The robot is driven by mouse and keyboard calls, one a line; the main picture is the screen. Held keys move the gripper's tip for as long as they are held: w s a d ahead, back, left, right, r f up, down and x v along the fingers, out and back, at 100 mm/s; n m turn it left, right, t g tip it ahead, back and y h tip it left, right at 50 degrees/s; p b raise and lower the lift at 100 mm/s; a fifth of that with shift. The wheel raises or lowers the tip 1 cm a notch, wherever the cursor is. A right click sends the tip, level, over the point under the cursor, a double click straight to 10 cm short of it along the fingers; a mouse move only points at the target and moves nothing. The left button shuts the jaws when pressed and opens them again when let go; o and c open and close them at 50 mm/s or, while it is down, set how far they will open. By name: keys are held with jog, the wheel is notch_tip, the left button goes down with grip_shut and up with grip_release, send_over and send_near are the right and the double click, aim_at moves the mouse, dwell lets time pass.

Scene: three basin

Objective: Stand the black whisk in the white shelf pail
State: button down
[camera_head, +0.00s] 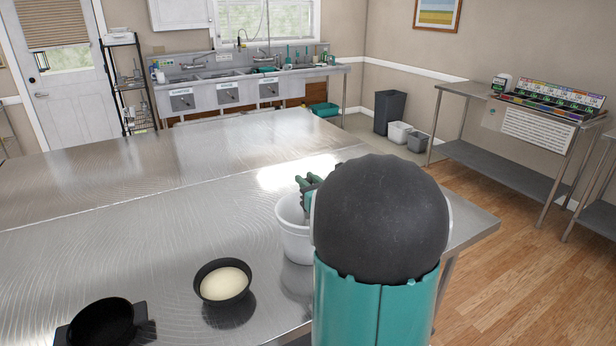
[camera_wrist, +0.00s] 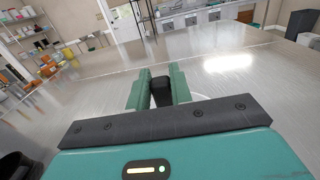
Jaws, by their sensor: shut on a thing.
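The white pail (camera_head: 294,240) stands upright on the steel table, partly hidden behind my arm in the head view. A little of its pale rim shows beside the fingers in the wrist view (camera_wrist: 203,97). My gripper (camera_head: 308,186) is at the pail's upper rim in the head view. In the wrist view, my gripper's green fingers (camera_wrist: 160,88) are shut on a black piece, the end of the black whisk (camera_wrist: 160,92). The rest of the whisk is hidden, so I cannot tell how far it is inside the pail.
A black bowl with pale contents (camera_head: 222,283) stands on the steel table (camera_head: 130,225), left of the pail. A black handled pan (camera_head: 100,324) is at the near left. The table's middle and far part are clear. Its right edge is near my arm.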

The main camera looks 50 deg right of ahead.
jog(key=shift+f, duration=0.4)
jog(key=c, duration=1.2)
grip_release()
jog(key=shift+o, duration=0.2)
jog(key=shift+s, duration=0.1)
jog(key=shift+v, duration=1.4)
jog(key=v, duration=1.3)
jog(key=shift+s, duration=0.4)
jog(key=shift+a, duration=0.1)
